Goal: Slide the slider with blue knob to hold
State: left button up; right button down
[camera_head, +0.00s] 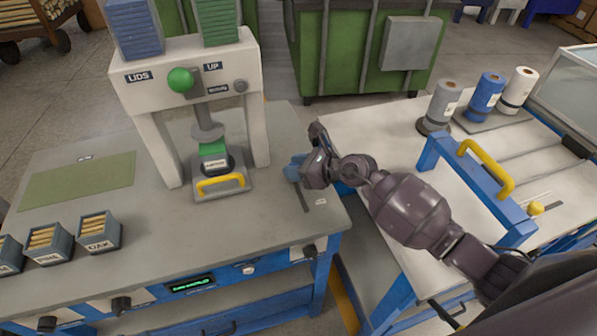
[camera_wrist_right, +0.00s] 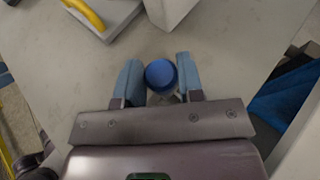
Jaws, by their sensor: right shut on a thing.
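The slider's round blue knob (camera_wrist_right: 160,74) sits between the two blue-grey fingers of my right gripper (camera_wrist_right: 159,80) in the right wrist view. The fingers are shut on it. In the head view my right gripper (camera_head: 295,168) is low over the right part of the grey bench top, and its fingers hide the knob. A dark slider slot (camera_head: 302,197) runs from the fingers toward the bench's front edge. A small white label (camera_head: 321,201) lies beside the slot's near end, too small to read. My left gripper is not in view.
A white press (camera_head: 190,60) with a green knob (camera_head: 180,80) stands left of my right gripper. Its yellow-handled tray (camera_head: 235,187) is close by. Boxes of wooden pieces (camera_head: 99,232) stand at the left. A blue frame with a yellow handle (camera_head: 486,168) is at the right.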

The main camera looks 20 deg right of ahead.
jog(key=shift+w+d+r, duration=0.1)
jog(key=shift+w+r, duration=0.05)
jog(key=c, duration=1.1)
grip_release()
jog(key=o, duration=0.3)
jog(key=shift+w, duration=0.15)
jog(key=shift+o, duration=0.2)
jog(key=v, duration=1.1)
